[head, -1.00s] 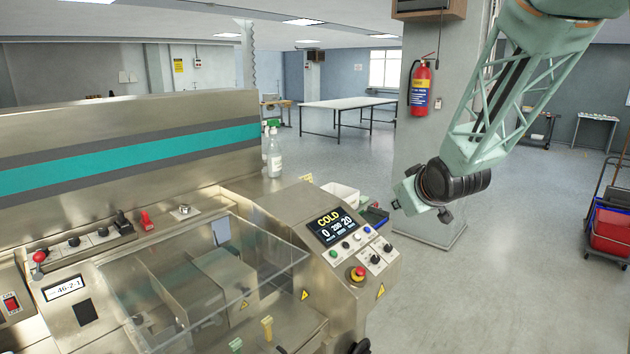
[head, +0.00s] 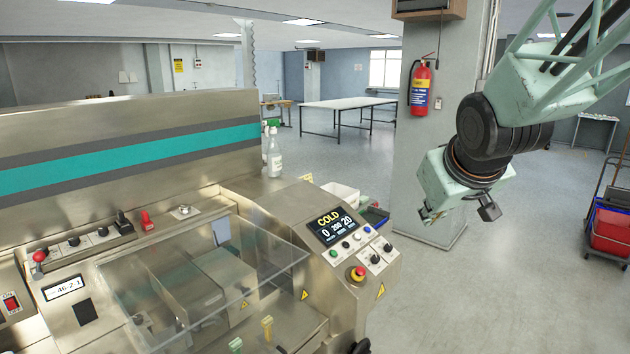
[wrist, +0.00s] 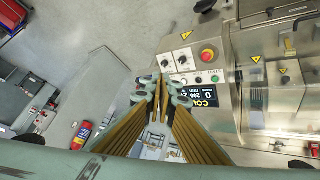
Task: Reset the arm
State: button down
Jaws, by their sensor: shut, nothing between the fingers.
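My gripper (wrist: 161,92) shows in the wrist view with its yellowish fingers converging and the tips together, nothing between them. In the head view my arm comes in from the upper right, and its wrist end hangs in free air to the right of the machine's control panel (head: 352,240). The fingers are barely visible there. The wrapper's display (head: 331,226) reads COLD, 0, 200 and 20. It also shows in the wrist view (wrist: 204,97), beyond the fingertips.
The flow wrapper (head: 120,105) fills the left, with a clear cover (head: 215,270) and a red emergency button (head: 357,273). A pillar with a fire extinguisher (head: 420,88) stands behind my arm. A cart with a red bin (head: 610,230) is at the right edge. The floor between is clear.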

jog(key=s+a+m+g, duration=0.1)
jog(key=s+a+g, duration=0.1)
jog(key=s, duration=1.7)
jog(key=s+a+m+g, duration=0.1)
jog(key=s+a+g, duration=0.1)
jog(key=s, duration=1.7)
jog(key=shift+f+m+g+y, duration=0.2)
jog(key=shift+m+g+y, duration=0.1)
jog(key=shift+m+y, duration=0.1)
jog(key=shift+a, duration=0.1)
